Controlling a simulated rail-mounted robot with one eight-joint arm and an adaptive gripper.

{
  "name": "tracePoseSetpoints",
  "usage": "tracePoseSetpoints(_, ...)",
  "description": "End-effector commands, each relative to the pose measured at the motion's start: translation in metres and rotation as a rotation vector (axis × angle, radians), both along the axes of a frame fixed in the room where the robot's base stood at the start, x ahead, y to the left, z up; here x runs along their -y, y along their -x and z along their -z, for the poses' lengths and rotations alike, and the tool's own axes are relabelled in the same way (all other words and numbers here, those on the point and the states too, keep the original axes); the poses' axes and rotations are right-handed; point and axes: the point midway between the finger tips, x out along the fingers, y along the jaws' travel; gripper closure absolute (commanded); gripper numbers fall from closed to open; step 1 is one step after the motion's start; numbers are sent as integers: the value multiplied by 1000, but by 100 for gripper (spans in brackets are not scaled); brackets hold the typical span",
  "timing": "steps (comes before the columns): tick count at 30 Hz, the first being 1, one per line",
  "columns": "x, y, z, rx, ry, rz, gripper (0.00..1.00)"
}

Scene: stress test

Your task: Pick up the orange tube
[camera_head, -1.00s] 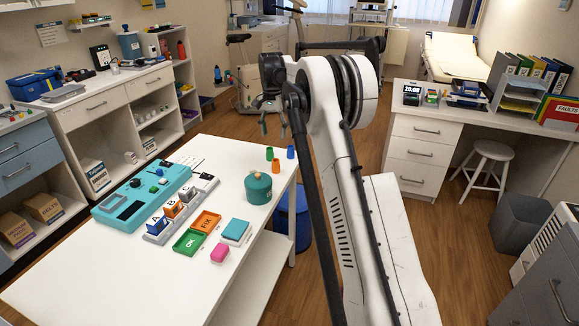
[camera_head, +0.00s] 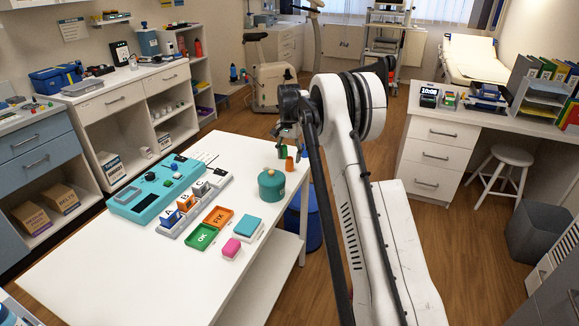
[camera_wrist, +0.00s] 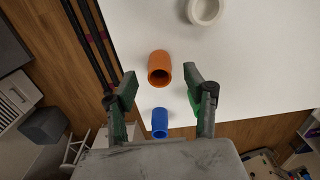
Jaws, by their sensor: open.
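The orange tube (camera_head: 290,164) stands at the table's far right corner. In the wrist view the orange tube (camera_wrist: 160,69) lies between the fingertips, with its round opening visible. My gripper (camera_head: 290,140) is open just above the tubes, one finger on each side in the wrist view (camera_wrist: 160,80). No contact with the orange tube shows. A blue tube (camera_head: 304,152) stands close by and shows below the orange one in the wrist view (camera_wrist: 160,123). A green tube (camera_head: 282,150) is beside them, partly hidden by the gripper; the right finger overlaps something green in the wrist view.
A teal canister (camera_head: 271,184) stands left of the tubes. A white ring-shaped thing (camera_wrist: 205,10) shows at the wrist view's top edge. The white table (camera_head: 100,262) also holds a teal device (camera_head: 150,196), trays and blocks. Its front left is clear.

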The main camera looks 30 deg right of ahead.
Motion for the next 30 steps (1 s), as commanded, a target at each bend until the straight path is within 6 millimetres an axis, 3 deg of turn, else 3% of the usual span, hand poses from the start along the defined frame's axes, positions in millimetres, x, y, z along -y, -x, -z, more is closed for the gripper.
tracePoseSetpoints(6,1,0,27,0,0,0,52)
tracePoseSetpoints(13,0,0,29,0,0,0,52)
tracePoseSetpoints(22,0,0,28,0,0,0,92)
tracePoseSetpoints(30,1,0,28,0,0,0,93)
